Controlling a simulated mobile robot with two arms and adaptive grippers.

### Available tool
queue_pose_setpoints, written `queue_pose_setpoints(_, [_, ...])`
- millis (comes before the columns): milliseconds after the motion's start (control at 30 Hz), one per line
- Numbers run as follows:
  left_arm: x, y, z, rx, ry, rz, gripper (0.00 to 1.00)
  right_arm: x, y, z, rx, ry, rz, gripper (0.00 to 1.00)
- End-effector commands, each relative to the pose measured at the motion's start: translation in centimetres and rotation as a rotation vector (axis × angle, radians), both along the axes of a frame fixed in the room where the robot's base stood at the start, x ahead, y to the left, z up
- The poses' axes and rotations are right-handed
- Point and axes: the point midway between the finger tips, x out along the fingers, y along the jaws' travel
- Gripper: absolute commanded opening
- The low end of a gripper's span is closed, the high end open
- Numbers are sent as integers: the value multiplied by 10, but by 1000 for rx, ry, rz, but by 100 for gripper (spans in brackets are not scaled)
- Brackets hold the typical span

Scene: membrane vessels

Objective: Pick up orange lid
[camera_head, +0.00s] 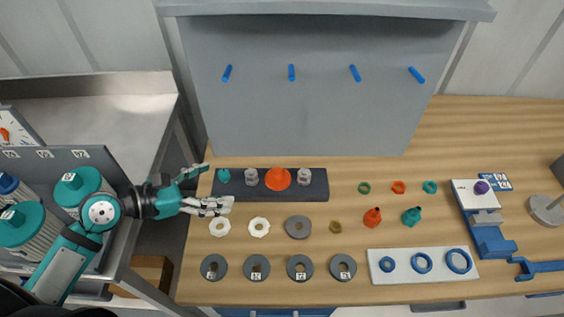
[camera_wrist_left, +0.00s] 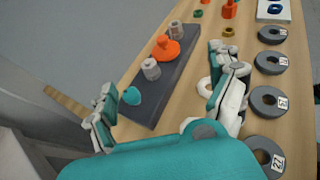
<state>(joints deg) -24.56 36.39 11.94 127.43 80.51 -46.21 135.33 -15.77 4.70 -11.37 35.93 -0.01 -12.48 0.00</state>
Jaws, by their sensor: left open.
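The orange lid (camera_head: 278,179) is a wide orange disc with a raised middle. It rests on the dark tray (camera_head: 319,185) at the back left of the wooden table, between two grey metal pieces. My left gripper (camera_head: 216,186) is open and empty at the tray's left end, its fingers spread to either side of that end. The lid is apart from the fingers, farther along the tray. In the left wrist view the lid (camera_wrist_left: 166,48) lies ahead, beyond a teal cone piece (camera_wrist_left: 132,95) and a grey metal piece (camera_wrist_left: 150,69). My right gripper is not in view.
White rings (camera_head: 259,227) and grey numbered discs (camera_head: 257,267) lie in front of the tray. Small red (camera_head: 373,217) and teal (camera_head: 411,216) pieces stand to the right. A grey panel (camera_head: 310,90) with blue pegs rises behind. Teal-lidded vessels (camera_head: 77,187) are at left.

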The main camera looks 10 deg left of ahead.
Motion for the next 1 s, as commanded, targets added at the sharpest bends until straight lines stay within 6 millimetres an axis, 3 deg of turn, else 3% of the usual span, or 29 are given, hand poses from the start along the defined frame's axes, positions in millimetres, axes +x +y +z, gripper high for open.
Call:
queue_pose_setpoints(133, [13,-13,-5,-6,0,1,92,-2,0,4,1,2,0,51])
queue_pose_setpoints(300, [38,-38,-19,-6,0,1,92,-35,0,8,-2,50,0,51])
queue_pose_setpoints(433, [56,-56,-31,-5,1,1,92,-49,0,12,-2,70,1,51])
queue_pose_setpoints(567, [70,-70,-41,-3,2,0,92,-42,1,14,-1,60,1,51])
queue_pose_setpoints(800, [81,-81,-48,0,1,-2,92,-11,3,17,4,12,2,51])
queue_pose_setpoints(1000, [99,-99,-61,-1,3,-1,92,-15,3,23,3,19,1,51])
